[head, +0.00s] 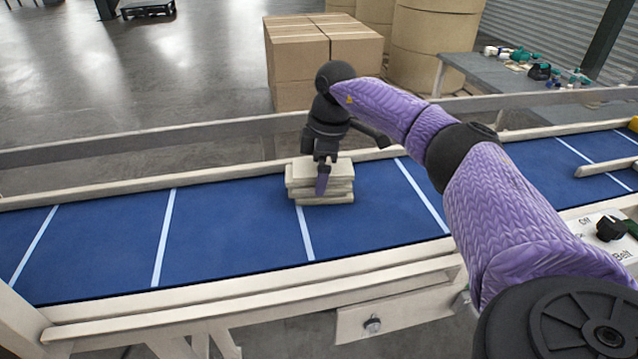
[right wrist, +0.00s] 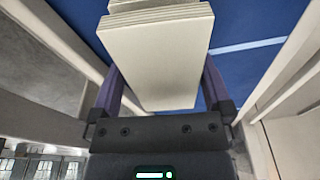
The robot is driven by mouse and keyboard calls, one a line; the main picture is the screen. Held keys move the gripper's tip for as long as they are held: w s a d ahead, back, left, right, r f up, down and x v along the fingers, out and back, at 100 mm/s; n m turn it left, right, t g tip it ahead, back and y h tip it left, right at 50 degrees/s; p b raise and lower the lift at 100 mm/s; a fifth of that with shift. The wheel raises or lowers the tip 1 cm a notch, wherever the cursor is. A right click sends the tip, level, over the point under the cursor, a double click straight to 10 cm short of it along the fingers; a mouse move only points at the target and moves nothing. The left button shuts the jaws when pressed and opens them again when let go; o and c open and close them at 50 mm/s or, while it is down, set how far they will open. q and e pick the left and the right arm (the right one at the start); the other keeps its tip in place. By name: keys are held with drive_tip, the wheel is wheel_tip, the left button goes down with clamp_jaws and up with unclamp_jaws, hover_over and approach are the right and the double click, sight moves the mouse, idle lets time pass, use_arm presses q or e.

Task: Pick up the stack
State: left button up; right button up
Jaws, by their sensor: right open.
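The stack (head: 335,184) is a small pile of flat cream pieces lying on the blue conveyor belt (head: 225,220), near its far rail. It also shows large in the right wrist view (right wrist: 158,60). My right gripper (head: 322,182) is at the stack, pointing down, with one finger in front of its near side. In the right wrist view the open fingers (right wrist: 160,90) stand on either side of the stack. I cannot tell whether either finger touches it. My left gripper is not in view.
Wooden rails (head: 240,298) edge the belt on both sides. A control box with a black knob (head: 611,228) is at the right. Cardboard boxes (head: 300,60) and big paper rolls (head: 430,50) stand behind the belt. The belt left of the stack is clear.

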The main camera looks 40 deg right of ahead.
drive_tip(key=c, duration=1)
